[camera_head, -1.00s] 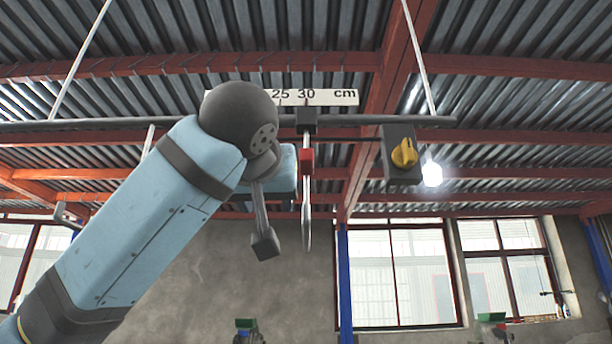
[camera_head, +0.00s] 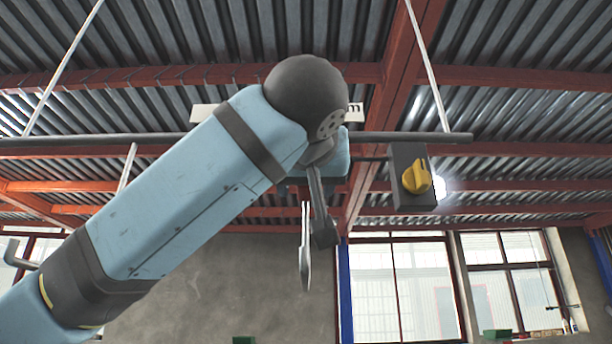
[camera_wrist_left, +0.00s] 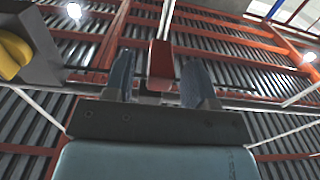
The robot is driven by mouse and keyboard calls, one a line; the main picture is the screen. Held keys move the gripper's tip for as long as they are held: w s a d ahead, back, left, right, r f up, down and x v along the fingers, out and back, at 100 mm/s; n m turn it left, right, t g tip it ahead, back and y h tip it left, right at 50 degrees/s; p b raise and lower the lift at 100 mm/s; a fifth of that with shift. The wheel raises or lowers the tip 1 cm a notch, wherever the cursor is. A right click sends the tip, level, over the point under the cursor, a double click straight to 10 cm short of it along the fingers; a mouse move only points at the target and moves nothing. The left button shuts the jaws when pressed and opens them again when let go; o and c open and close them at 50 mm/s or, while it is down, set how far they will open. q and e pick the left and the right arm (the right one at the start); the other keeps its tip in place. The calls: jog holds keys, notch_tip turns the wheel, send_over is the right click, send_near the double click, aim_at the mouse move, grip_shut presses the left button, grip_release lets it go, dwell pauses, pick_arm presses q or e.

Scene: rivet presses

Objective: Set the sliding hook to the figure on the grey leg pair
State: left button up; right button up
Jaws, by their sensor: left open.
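The sliding hook hangs from a dark horizontal rail (camera_head: 100,141). Its pale metal lower end (camera_head: 305,255) shows below my left arm in the head view; its slider is hidden behind the arm. In the left wrist view, its red block (camera_wrist_left: 161,62) appears between the two fingers of my open left gripper (camera_wrist_left: 159,72). I cannot tell whether the fingers touch it. The scale (camera_head: 205,116) is mostly covered by my arm, with only its ends and an "m" visible. The grey leg pair is not in view. My right gripper is not in view.
A grey box with a yellow knob (camera_head: 416,177) sits near the rail's right end, close to my left wrist; the knob also shows in the left wrist view (camera_wrist_left: 12,54). Pale rods hold the rail below the ribbed roof. Windows (camera_head: 405,285) stand behind. Space right of the box looks clear.

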aim_at(306, 197)
pick_arm(q)
jog(key=w, duration=0.2)
jog(key=shift+w+a+r+p, duration=0.1)
jog(key=shift+w+r+p, duration=0.05)
jog(key=shift+w+p, duration=0.25)
jog(key=shift+w, duration=0.1)
jog(key=shift+w, duration=0.1)
